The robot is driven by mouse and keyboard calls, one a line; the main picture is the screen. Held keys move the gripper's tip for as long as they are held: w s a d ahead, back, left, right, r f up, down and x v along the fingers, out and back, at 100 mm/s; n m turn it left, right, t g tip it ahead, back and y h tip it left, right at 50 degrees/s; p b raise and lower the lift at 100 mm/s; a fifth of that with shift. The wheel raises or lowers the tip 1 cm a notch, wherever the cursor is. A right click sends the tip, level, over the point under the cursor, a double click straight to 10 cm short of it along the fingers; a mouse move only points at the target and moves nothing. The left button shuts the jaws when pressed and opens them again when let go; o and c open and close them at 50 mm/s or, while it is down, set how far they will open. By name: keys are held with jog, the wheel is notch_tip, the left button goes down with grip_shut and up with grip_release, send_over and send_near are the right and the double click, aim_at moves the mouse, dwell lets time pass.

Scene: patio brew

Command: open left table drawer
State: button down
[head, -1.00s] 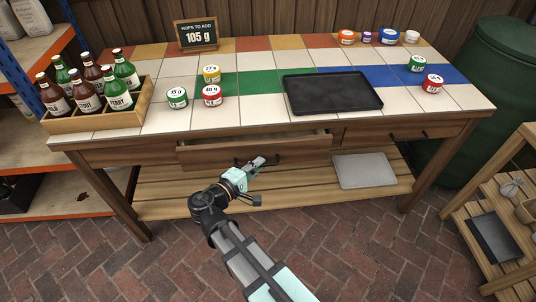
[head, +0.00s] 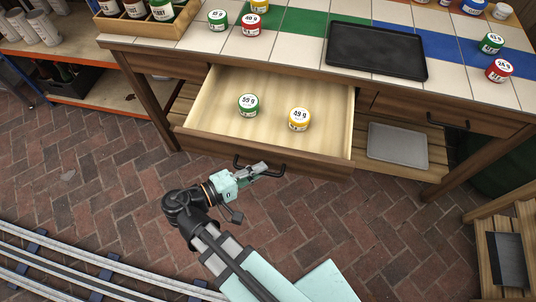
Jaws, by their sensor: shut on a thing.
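The left table drawer (head: 215,105) is pulled well out from under the tiled table (head: 300,22), and its pale wooden inside shows. A green jar marked 55 g (head: 249,105) and a yellow jar marked 49 g (head: 299,120) stand in it, apart from each other. The drawer's dark bar handle (head: 240,163) is on its front. My gripper (head: 262,169) is at the handle, shut on it, in front of the drawer. The fingers partly hide the handle.
The right drawer, with its own dark handle (head: 448,122), is shut. A grey tray (head: 398,145) lies on the lower shelf. A black tray (head: 377,50) and several jars stand on the tabletop. Rails (head: 90,265) cross the brick floor at the lower left.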

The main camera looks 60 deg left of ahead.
jog(key=shift+s+d, duration=0.35)
jog(key=shift+d, duration=0.05)
jog(key=c, duration=1.2)
grip_release()
jog(key=s, duration=0.5)
jog(key=s+r, duration=0.1)
jog(key=s, duration=0.1)
jog(key=shift+s+a, duration=0.1)
jog(key=shift+s, duration=0.1)
